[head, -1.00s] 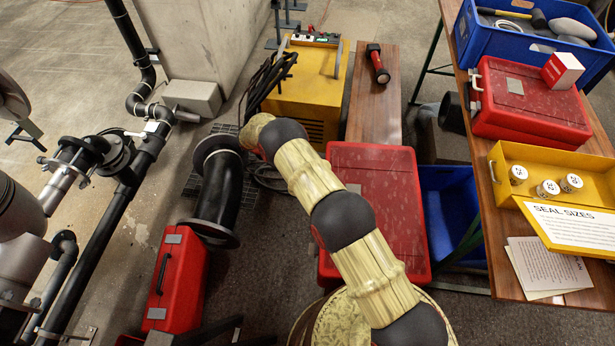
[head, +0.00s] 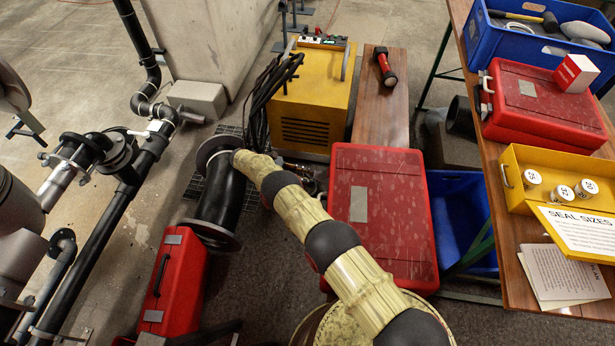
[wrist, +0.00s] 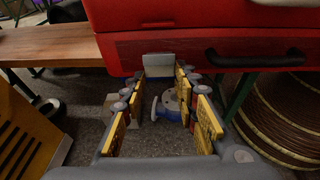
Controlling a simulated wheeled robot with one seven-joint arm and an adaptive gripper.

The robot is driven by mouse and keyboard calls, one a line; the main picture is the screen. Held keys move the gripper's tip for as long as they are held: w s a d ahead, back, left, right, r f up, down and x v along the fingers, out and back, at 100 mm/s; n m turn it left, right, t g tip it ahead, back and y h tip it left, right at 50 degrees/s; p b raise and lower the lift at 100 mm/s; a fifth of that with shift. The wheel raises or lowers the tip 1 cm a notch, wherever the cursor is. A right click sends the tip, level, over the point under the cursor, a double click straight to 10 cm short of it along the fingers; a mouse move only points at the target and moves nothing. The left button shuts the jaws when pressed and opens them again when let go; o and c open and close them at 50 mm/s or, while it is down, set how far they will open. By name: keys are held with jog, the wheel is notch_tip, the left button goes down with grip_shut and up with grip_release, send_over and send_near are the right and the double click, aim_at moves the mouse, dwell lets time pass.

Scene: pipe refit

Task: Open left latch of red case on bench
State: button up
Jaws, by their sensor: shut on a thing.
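The red case (head: 385,210) lies flat and closed on the wooden bench, with a grey label on its lid. In the wrist view its front side (wrist: 205,40) faces me. A pale grey latch (wrist: 158,60) is on the left of that side, and a black handle (wrist: 255,58) is to its right. My gripper (wrist: 158,76) is at this latch, its yellow-padded fingers to either side and shut on it. In the head view my gripper (head: 300,172) is partly hidden behind my arm, beside the case's left side.
The wooden bench (head: 378,105) runs back beyond the case, with a red torch (head: 384,65) on it. A yellow machine (head: 312,100) with dark cables stands close by. Another red case (head: 177,280) stands on the floor, and a third (head: 535,110) lies on the right table.

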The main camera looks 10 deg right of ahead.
dwell(0.6)
jog(key=o, duration=1.1)
jog(key=shift+f, duration=0.1)
jog(key=shift+r, duration=5)
